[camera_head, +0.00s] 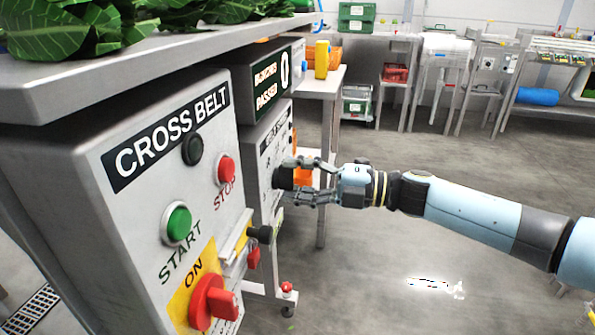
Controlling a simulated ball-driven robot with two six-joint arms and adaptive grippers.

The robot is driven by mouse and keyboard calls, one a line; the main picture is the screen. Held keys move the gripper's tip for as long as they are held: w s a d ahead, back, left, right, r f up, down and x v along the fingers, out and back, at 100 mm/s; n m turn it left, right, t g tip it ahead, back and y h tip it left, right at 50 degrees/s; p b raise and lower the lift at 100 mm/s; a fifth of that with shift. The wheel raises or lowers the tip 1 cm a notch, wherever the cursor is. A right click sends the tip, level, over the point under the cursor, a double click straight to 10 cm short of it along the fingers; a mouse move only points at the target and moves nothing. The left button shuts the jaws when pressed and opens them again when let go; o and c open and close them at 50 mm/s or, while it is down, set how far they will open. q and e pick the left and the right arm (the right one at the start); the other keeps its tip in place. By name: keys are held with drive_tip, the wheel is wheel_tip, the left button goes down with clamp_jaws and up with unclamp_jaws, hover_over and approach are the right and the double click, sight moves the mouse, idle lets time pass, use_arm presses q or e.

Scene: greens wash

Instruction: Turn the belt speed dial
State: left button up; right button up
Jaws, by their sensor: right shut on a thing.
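The belt speed dial (281,178) appears as a dark knob on the front of a grey control box (268,143) behind the cross belt panel. My right gripper (290,179) reaches in from the right and is shut on this knob, with its fingers on either side. The fingers hide part of the knob and of the box's lettering. My left gripper is not in view.
The cross belt panel (125,205) stands close at the left, with a green start button (178,223), a red stop button (226,169) and a red rotary switch (210,303). Leafy greens (75,30) lie on the steel top above. The floor at right is open.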

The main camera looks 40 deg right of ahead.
drive_tip(key=shift+w+d+f+m+p, duration=0.1)
drive_tip(key=shift+m+p, duration=1.35)
drive_tip(key=shift+m, duration=1.5)
drive_tip(key=shift+d+f+m+p, duration=0.1)
drive_tip(key=shift+m+p, duration=1.3)
drive_tip(key=shift+m, duration=1.5)
drive_tip(key=shift+w+f+m+p, duration=0.1)
drive_tip(key=shift+m+p, duration=1.35)
drive_tip(key=shift+m, duration=1.5)
drive_tip(key=o, duration=1.2)
drive_tip(key=shift+c, duration=0.2)
drive_tip(key=v, duration=1.2)
